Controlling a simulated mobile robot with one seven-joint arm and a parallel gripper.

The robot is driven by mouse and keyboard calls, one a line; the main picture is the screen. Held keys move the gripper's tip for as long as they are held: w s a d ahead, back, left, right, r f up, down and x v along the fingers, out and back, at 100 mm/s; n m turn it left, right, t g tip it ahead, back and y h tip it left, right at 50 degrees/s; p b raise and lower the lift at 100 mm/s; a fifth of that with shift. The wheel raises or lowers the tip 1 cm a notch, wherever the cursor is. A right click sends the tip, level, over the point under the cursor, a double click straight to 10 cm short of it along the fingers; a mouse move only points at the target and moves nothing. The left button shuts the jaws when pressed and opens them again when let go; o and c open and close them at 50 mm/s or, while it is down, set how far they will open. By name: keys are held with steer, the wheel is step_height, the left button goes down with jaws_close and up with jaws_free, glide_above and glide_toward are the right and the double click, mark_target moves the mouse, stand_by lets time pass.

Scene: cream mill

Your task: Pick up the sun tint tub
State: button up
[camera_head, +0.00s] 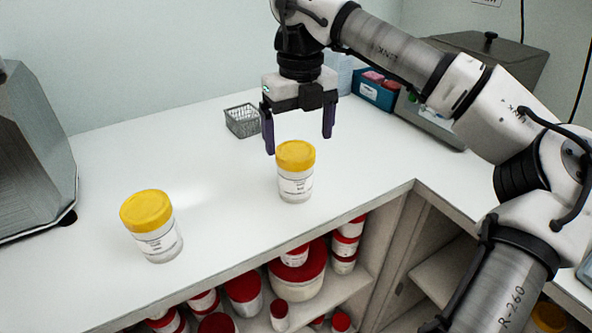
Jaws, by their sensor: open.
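Two clear tubs with yellow lids and white labels stand upright on the white counter. One tub (296,172) is near the middle of the view, close to the counter's front edge. The other tub (152,227) stands to the left and nearer. The label print is too small to read, so I cannot tell which is the sun tint tub. My gripper (299,138) points down with its dark fingers apart and nothing between them. It is just above or slightly behind the middle tub; its exact height over the lid is unclear.
A wire basket (242,121) stands behind the middle tub. A blue box (376,92) with pink items is at the back. A grey machine (32,158) stands at the left. Red-lidded tubs (298,270) fill the shelf below. Bare counter (215,185) lies between the yellow-lidded tubs.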

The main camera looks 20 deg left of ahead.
mark_target(296, 150)
steer(key=shift+s+a+f+p, duration=0.15)
steer(key=shift+f+p, duration=0.1)
steer(key=shift+f, duration=1.5)
steer(key=shift+s+a+f+p, duration=0.1)
steer(key=shift+a+f+p, duration=0.1)
steer(key=shift+f, duration=1.5)
steer(key=c, duration=1.2)
steer(key=shift+w+r, duration=0.1)
steer(key=shift+r, duration=0.05)
step_height(296, 150, up, 20)
steer(key=shift+f+p, duration=0.1)
steer(key=shift+p, duration=0.2)
